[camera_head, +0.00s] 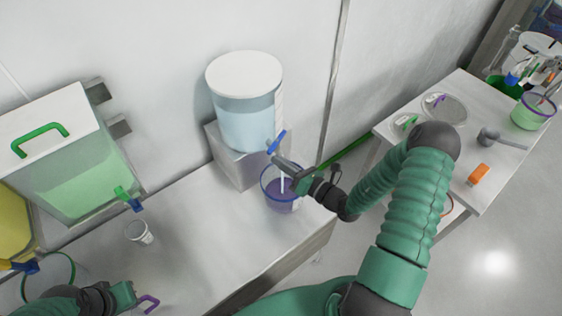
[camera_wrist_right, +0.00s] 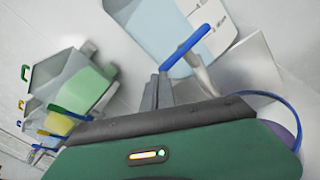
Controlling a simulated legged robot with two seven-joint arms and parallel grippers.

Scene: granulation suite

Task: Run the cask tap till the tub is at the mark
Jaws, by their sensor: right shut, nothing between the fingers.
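The cask (camera_head: 246,125) is a white-lidded clear cylinder with pale blue liquid, standing on a grey block by the wall. Its tap has a blue lever (camera_head: 276,142), which also shows large in the wrist view (camera_wrist_right: 190,50). Below the tap stands the tub (camera_head: 283,203), clear with a blue rim and purplish lower part. A thin white vertical strip shows in it; I cannot tell whether it is a stream or a marking. My right gripper (camera_head: 280,163) is shut and empty beside the tap, its fingers (camera_wrist_right: 157,92) near the lever. My left gripper (camera_head: 130,297) is at the lower left, its fingers unclear.
A small clear cup (camera_head: 139,232) stands on the bench (camera_head: 200,260). A side table at right holds an orange block (camera_head: 479,174) and a green-filled tub (camera_head: 530,115).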

